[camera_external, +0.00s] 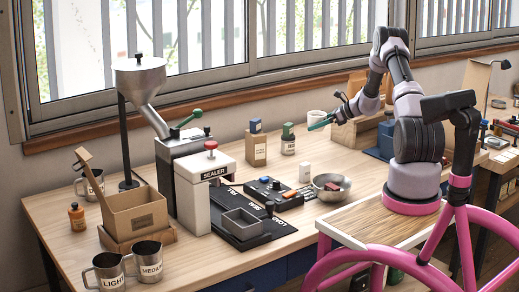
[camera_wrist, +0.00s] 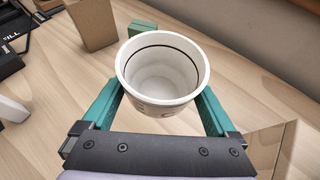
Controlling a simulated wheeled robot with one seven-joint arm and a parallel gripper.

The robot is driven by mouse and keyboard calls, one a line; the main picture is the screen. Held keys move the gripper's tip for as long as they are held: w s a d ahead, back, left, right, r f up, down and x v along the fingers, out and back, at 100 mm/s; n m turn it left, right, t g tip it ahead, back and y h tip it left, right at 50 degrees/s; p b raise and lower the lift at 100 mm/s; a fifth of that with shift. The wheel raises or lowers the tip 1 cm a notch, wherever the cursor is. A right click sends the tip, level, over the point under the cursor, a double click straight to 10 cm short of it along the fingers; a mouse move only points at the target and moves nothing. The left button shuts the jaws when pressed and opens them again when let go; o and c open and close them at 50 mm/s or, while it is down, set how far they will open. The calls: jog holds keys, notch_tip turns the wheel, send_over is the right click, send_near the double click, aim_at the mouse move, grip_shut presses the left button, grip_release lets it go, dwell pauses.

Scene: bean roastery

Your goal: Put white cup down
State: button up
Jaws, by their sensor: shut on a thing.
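The white cup (camera_wrist: 150,100) is between the two teal fingers of my gripper (camera_wrist: 158,103) in the wrist view. Its open mouth faces the camera, it looks empty, and a dark line runs around its inside. Dark lettering shows on its near side. In the external view the cup (camera_external: 316,116) shows just behind the teal fingers of my gripper (camera_external: 322,121), over the back of the wooden table (camera_external: 365,160). The cup's base is hidden, so I cannot tell whether it touches the table.
A brown paper bag (camera_wrist: 92,22) and a green-topped canister (camera_external: 288,140) stand close to the cup. A white cylinder (camera_external: 305,172), a metal bowl (camera_external: 331,188) and a control box (camera_external: 272,192) are nearer the front. Bare wood lies right of the cup in the wrist view.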

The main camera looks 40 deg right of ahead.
jog(key=s+a+r+n+g+y, duration=0.1)
jog(key=s+a, duration=0.4)
jog(key=a, duration=0.4)
jog(key=s+a+r+n+g+y, duration=0.1)
jog(key=s+a, duration=0.4)
jog(key=a, duration=0.3)
jog(key=s+a+r+n+y, duration=0.1)
jog(key=s+a+n, duration=0.1)
jog(key=s+a, duration=0.5)
jog(key=w+a+r+m+t+h, duration=0.1)
jog(key=w+r+m+t+h, duration=0.2)
jog(key=r, duration=0.9)
jog(key=shift+w+a+m+t+h, duration=0.2)
jog(key=shift+w+m+t+h, duration=0.35)
jog(key=shift+m+h, duration=1.55)
jog(key=shift+w+m+y, duration=0.1)
jog(key=shift+m+y, duration=0.2)
jog(key=s+a+f+n+g+y, duration=0.2)
jog(key=s+a+f+n+g, duration=0.1)
jog(key=a+f, duration=0.3)
jog(key=s+a+f+n+g+y, duration=0.3)
jog(key=s+a+f+n, duration=0.1)
jog(key=a, duration=0.7)
jog(key=s+a+f+n+g+y, duration=0.3)
jog(key=a+f+n, duration=0.2)
jog(key=a+f, duration=0.3)
jog(key=shift+s+a, duration=0.25)
jog(key=shift+f, duration=2.95)
